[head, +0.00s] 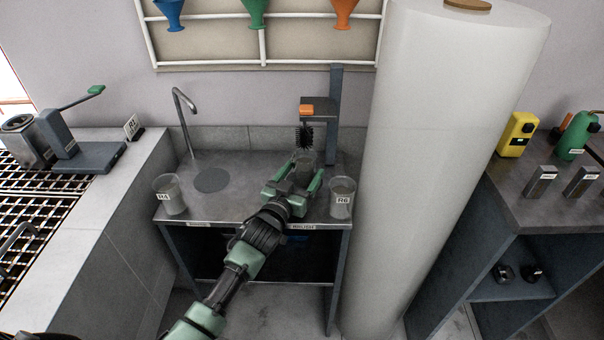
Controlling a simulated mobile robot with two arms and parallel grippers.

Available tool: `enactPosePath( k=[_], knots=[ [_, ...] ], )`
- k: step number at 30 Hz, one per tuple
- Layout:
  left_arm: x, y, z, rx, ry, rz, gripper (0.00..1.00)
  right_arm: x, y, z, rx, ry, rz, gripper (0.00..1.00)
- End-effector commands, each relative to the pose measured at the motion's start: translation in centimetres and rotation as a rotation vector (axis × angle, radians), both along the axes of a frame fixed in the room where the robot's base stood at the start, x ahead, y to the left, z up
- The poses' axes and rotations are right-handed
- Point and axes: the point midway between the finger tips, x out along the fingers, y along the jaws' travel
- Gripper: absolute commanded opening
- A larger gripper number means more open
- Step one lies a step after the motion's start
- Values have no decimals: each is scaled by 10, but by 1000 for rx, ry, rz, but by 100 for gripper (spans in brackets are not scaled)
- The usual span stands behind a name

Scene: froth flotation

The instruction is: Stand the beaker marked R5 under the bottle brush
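A clear glass beaker (305,160) is between the fingers of my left gripper (304,172), just below the dark bottle brush (305,138). Its label is hidden, so I cannot read its mark. The fingers lie close against both sides of the glass and look shut on it. The brush hangs upright from a grey stand (335,110) at the back of the steel bench (235,207). I cannot tell whether the beaker's base touches the bench or whether the bristles reach inside its rim. My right gripper is not in view.
A beaker marked R4 (170,197) stands at the bench's left front, and one marked R6 (342,202) stands close right of my gripper. A tap (184,120) rises at the back left. The bench's middle left is clear.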

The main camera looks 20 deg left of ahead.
Motion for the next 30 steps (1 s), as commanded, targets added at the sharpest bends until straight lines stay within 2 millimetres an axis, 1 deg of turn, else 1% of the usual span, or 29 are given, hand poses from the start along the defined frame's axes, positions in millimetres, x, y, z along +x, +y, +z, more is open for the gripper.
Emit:
enactPosePath(
  k=[8, 11, 14, 24, 27, 30],
  knots=[
    [0, 0, 0, 1, -1, 0, 72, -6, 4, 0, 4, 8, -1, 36],
    [-5, 1, 0, 1, 0, 0, 72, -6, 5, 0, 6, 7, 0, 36],
    [-18, 2, 0, 1, 0, 0, 72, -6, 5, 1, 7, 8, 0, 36],
    [-89, 10, -1, 0, 1, 0, 72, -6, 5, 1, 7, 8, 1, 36],
    [-104, 12, -1, 1, 1, 0, 72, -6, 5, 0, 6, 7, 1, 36],
    [-114, 13, 0, 2, 0, 0, 72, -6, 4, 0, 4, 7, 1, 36]
  ],
)
